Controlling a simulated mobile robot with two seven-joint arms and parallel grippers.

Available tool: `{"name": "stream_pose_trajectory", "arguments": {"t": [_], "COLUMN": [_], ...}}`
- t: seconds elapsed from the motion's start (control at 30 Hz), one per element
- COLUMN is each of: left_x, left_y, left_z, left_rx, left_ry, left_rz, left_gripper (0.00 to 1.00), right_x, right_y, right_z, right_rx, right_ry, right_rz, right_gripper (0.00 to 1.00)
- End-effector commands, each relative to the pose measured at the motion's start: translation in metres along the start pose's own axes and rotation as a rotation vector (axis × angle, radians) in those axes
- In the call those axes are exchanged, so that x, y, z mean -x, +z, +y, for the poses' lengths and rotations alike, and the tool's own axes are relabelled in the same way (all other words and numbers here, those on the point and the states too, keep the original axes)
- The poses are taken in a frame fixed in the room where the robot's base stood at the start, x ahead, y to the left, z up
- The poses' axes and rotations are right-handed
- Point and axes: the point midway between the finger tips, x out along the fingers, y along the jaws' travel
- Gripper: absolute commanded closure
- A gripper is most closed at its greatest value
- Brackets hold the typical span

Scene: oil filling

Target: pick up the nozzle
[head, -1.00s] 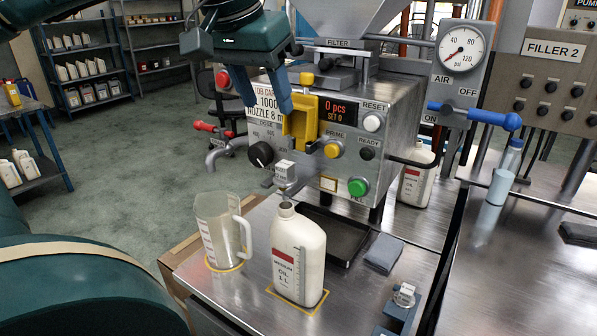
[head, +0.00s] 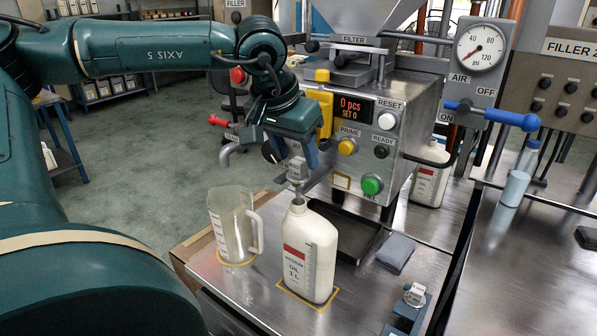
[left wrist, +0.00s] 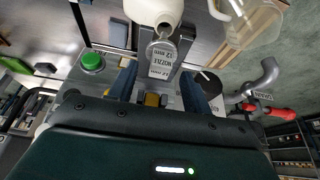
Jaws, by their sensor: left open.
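A silver nozzle (head: 295,170) with a label hangs under the front of the filler, just above the mouth of the white oil bottle (head: 308,250). In the left wrist view the nozzle (left wrist: 161,56) reads "NOZZLE" and apparently 12 mm. My left gripper (head: 293,155) is open, pointing down, with its blue fingers either side of the nozzle's upper part; I cannot tell whether they touch it. A second metal nozzle piece (head: 415,293) sits in a blue holder (head: 404,316) at the front right. My right gripper is not in view.
A clear measuring jug (head: 232,225) stands left of the bottle. The filler (head: 405,115) has a yellow guard (head: 322,110), buttons and a red lever (head: 219,121) close to my left gripper.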

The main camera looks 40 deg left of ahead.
Motion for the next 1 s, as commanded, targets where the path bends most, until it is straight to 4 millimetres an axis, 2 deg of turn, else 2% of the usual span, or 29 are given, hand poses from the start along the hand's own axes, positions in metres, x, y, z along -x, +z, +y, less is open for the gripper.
{"name": "stream_pose_trajectory", "arguments": {"t": [0.23,0.83,1.0], "left_x": [-0.0023,-0.0019,-0.0017], "left_y": [0.0,0.0,-0.0003], "left_z": [0.0,0.0,0.0], "left_rx": [0.001,0.0,0.0], "left_ry": [0.0,0.0,0.0], "left_rz": [0.001,0.001,0.002], "left_gripper": [0.51,0.99,1.0], "right_x": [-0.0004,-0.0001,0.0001], "right_y": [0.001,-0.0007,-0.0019], "right_z": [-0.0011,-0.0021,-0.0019], "right_rx": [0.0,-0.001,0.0], "right_ry": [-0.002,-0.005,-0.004], "right_rz": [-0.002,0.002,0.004], "right_gripper": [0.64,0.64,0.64]}}
